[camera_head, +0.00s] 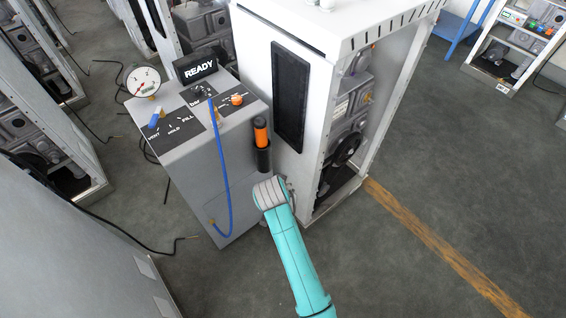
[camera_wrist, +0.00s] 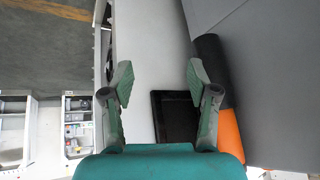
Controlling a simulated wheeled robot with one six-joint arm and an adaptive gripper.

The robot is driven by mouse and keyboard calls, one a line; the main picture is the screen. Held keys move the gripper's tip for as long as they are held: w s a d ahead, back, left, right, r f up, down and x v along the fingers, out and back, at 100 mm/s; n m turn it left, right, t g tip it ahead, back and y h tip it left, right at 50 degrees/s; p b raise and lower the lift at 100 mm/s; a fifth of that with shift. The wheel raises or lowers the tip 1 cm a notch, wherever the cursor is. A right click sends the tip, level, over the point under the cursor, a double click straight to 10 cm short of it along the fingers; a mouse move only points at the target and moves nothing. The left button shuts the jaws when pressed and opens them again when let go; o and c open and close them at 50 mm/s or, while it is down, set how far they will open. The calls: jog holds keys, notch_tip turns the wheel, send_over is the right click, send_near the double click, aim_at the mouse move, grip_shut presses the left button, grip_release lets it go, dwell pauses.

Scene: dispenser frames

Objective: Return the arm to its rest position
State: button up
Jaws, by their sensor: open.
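My teal arm (camera_head: 292,250) reaches up from the bottom of the head view. Its grey wrist end (camera_head: 270,192) is in front of the gap between the grey dispenser box (camera_head: 195,165) and the white cabinet (camera_head: 258,55). My gripper (camera_wrist: 160,85) shows in the wrist view with its two fingers wide apart and nothing between them. In the head view the fingers are mostly hidden behind the arm. An orange-and-black handle (camera_head: 261,132) sits upright in a black holder (camera_head: 264,158) on the dispenser's side. Its orange part (camera_wrist: 230,137) is right of the fingers in the wrist view.
The dispenser carries a gauge (camera_head: 143,80), a READY display (camera_head: 195,67), knobs and a hanging blue hose (camera_head: 222,165). A black panel (camera_head: 289,97) is on the cabinet. Other cabinets stand at left and top right. The floor (camera_head: 420,190) at right is clear.

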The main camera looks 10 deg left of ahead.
jog(key=s+d+f+n+t+y, duration=0.1)
jog(key=s+d+f+t, duration=0.15)
jog(key=s+d, duration=0.7)
jog(key=s+d+f+n+t+y, duration=0.1)
jog(key=s+d+f, duration=0.3)
jog(key=s+d, duration=0.6)
jog(key=s+d+r+t+h, duration=0.1)
jog(key=s+d+r, duration=0.3)
jog(key=s+r, duration=0.7)
jog(key=s+d+r+t+h, duration=0.1)
jog(key=s+d+r+t, duration=0.2)
jog(key=s+r, duration=0.9)
jog(key=shift+s+d+t, duration=0.35)
jog(key=shift+s, duration=0.45)
